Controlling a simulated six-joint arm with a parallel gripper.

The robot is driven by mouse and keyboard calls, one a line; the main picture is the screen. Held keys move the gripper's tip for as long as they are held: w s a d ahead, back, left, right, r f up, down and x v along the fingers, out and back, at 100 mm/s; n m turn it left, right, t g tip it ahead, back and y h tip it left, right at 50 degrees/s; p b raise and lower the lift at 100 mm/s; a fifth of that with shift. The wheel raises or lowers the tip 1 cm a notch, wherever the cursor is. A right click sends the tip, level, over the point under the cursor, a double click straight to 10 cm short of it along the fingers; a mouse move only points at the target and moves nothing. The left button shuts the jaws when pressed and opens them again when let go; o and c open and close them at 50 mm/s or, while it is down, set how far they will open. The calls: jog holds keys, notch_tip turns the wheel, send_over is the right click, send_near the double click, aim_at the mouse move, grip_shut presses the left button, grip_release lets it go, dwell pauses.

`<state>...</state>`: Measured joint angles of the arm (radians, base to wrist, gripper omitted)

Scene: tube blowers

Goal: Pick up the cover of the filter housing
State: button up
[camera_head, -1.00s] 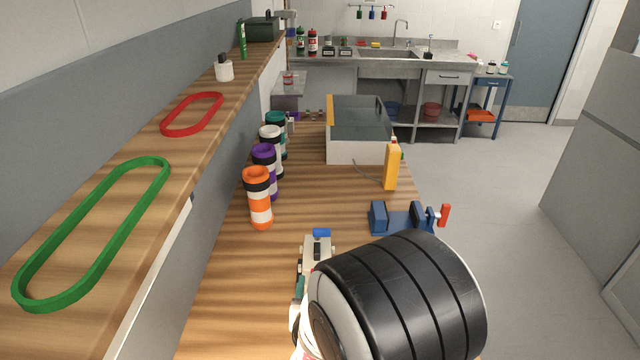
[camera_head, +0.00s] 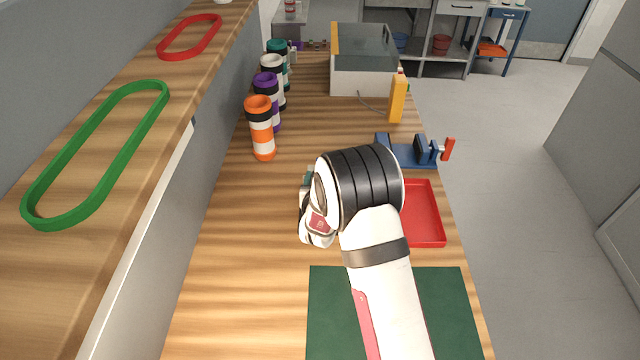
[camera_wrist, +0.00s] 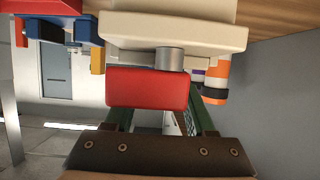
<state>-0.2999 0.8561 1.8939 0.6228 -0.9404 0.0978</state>
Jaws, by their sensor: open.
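In the wrist view, which looks upside down, a red block-shaped grip (camera_wrist: 148,88) on a short silver post (camera_wrist: 170,59) joins a cream-white body (camera_wrist: 175,33). I take this for the filter housing's cover with its handle; where cover and housing part cannot be told. My gripper (camera_wrist: 162,120) is open, with its dark green fingers to either side of the red grip and partly hidden by it. Whether they touch it cannot be told. In the head view my arm hides the fingers and most or all of the housing.
A red tray (camera_head: 431,240) lies right of my arm, with a blue vise (camera_head: 424,153) beyond it. A green mat (camera_head: 330,310) lies in front. Several banded tubes, the nearest orange (camera_head: 261,128), stand at the left. An orange bottle (camera_head: 397,100) and a grey-white bin (camera_head: 364,78) stand farther back.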

grip_shut()
jog(key=shift+r, duration=0.15)
dwell(0.4)
